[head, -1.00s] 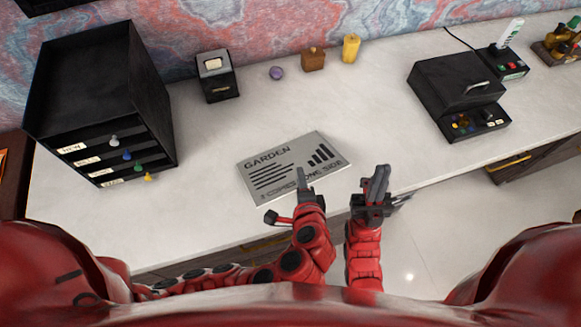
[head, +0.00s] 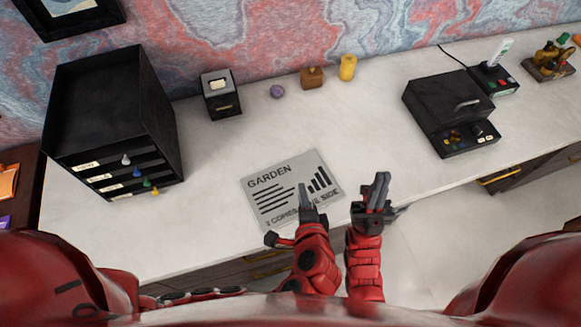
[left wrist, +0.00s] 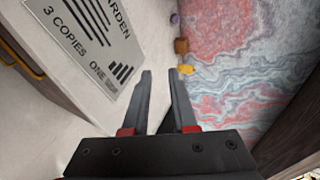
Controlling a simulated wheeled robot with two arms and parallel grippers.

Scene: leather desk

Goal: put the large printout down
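The large printout (head: 290,177), a grey sheet marked GARDEN with bars and a copies line, lies on the pale desk near its front edge. In the left wrist view the printout (left wrist: 88,28) is at the upper left, beside the fingers. My left gripper (head: 305,190) overlaps the sheet's lower part in the head view and hides some of its bottom text. In the left wrist view its fingers (left wrist: 160,74) are apart with nothing between them. My right gripper (head: 379,180) is right of the sheet, near the desk edge; its finger gap is unclear.
A black drawer unit (head: 105,110) with coloured knobs stands at the left. A small black box (head: 221,97), a purple ball (head: 277,91), a brown block (head: 312,78) and a yellow piece (head: 347,67) stand behind. A black machine (head: 448,112) is at the right. The desk centre is clear.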

